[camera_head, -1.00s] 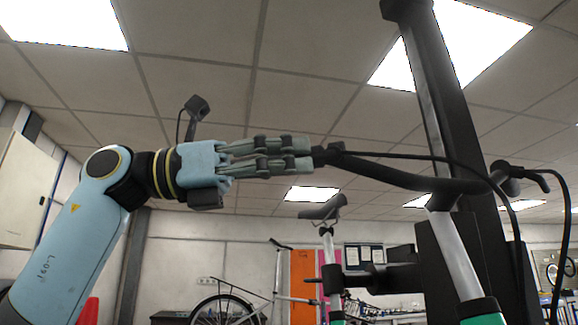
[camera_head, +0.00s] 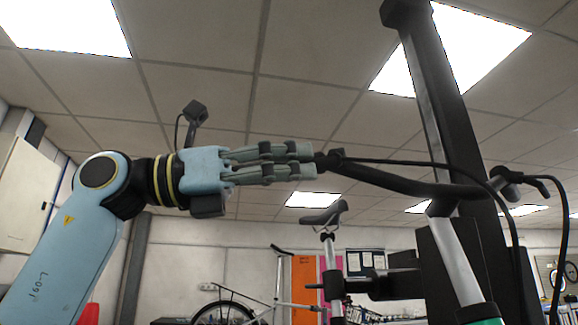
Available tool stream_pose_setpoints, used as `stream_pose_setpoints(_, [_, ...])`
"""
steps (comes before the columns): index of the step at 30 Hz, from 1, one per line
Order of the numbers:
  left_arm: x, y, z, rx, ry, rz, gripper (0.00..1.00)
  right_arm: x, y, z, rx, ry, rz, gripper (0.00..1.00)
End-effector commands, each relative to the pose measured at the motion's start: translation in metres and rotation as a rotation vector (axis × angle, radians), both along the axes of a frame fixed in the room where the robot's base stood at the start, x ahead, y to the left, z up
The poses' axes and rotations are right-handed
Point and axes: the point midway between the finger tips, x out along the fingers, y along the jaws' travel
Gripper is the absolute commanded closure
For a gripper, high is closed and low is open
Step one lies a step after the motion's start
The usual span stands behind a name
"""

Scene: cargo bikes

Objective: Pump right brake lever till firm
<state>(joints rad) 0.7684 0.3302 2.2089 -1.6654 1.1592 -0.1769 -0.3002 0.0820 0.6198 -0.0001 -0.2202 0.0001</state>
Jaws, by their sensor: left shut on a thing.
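A black handlebar (camera_head: 395,184) crosses the right half of the view, on a silver stem above a green frame part. My left gripper (camera_head: 305,162) comes in from the left, its fingers close together at the handlebar's left end. It is shut on that end, where the grip and a brake lever would be; its fingers hide most of what they hold. A black clamp or lever mount (camera_head: 335,157) shows just right of the fingertips, with a cable running from it. Another black lever (camera_head: 545,183) shows at the handlebar's right end. My right gripper is not in view.
A tall black stand post (camera_head: 455,130) rises behind the handlebar, with a clamp arm to its left. A black saddle (camera_head: 323,216) is below the handlebar. Another bike (camera_head: 222,312), an orange door and a white cabinet are farther back.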

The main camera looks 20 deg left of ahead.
Motion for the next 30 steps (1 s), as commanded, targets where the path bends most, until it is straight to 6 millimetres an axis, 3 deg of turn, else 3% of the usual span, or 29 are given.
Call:
stream_pose_setpoints(11, [-0.0012,-0.0012,-0.0047,0.009,0.008,-0.007,1.0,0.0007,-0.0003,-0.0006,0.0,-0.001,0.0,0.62])
stream_pose_setpoints(12, [-0.0012,-0.0012,-0.0047,0.009,0.008,-0.007,0.86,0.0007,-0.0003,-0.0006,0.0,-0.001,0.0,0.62])
stream_pose_setpoints(17, [-0.0011,-0.001,-0.004,0.009,0.006,-0.006,0.66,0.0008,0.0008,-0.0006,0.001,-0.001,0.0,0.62])
stream_pose_setpoints(30, [-0.0011,0.0011,-0.0042,0.009,0.005,-0.004,0.65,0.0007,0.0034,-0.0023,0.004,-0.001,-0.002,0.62])
